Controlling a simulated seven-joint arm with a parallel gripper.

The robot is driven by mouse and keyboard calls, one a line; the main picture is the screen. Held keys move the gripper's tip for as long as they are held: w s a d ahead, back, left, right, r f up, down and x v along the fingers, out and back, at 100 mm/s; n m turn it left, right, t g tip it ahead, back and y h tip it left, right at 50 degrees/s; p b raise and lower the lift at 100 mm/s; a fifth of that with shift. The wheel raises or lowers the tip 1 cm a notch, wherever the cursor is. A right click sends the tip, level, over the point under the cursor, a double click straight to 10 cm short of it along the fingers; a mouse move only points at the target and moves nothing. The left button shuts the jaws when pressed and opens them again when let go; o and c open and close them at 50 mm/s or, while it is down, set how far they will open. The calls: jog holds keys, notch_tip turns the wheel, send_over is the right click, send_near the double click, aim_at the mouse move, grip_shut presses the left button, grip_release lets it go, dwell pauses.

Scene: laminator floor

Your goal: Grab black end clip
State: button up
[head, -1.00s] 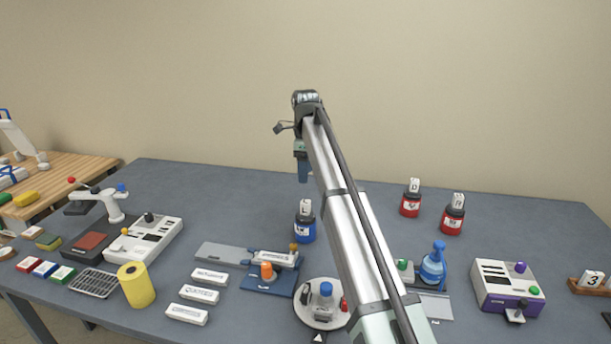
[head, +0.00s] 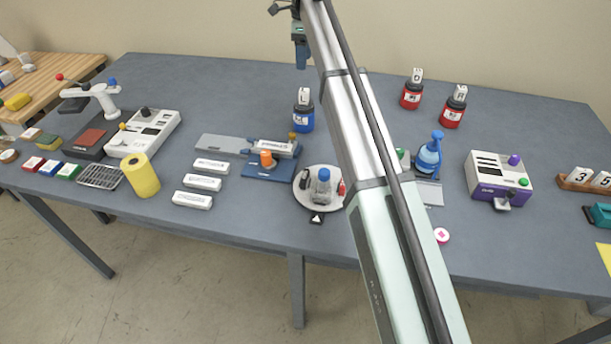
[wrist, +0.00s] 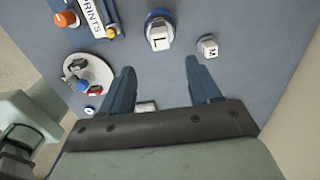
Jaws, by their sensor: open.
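My gripper (head: 302,66) is raised near the back of the table, behind and above the blue jar. Its two blue fingers (wrist: 163,85) are apart with nothing between them in the wrist view. The plate lies left of the fingers.
A red piece (head: 341,187) sits on the plate's right side. A blue jar marked L (head: 304,118) stands behind the plate. A blue fixture with an orange knob (head: 266,158) lies to its left. Two red jars (head: 411,96) stand at back right. My arm hides part of the table's middle.

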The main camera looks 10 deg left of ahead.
jog(key=shift+o, duration=0.3)
jog(key=o, duration=0.4)
send_over(305, 175)
jog(key=f, duration=1.4)
jog(key=shift+s+d+f, duration=0.2)
jog(key=shift+s+f, duration=0.05)
jog(key=shift+f, duration=0.05)
jog(key=shift+w+a+f, duration=0.1)
jog(key=shift+w+f, duration=0.05)
jog(key=shift+f, duration=1.35)
jog(key=shift+w+a+f, duration=0.1)
jog(key=shift+f, duration=1.35)
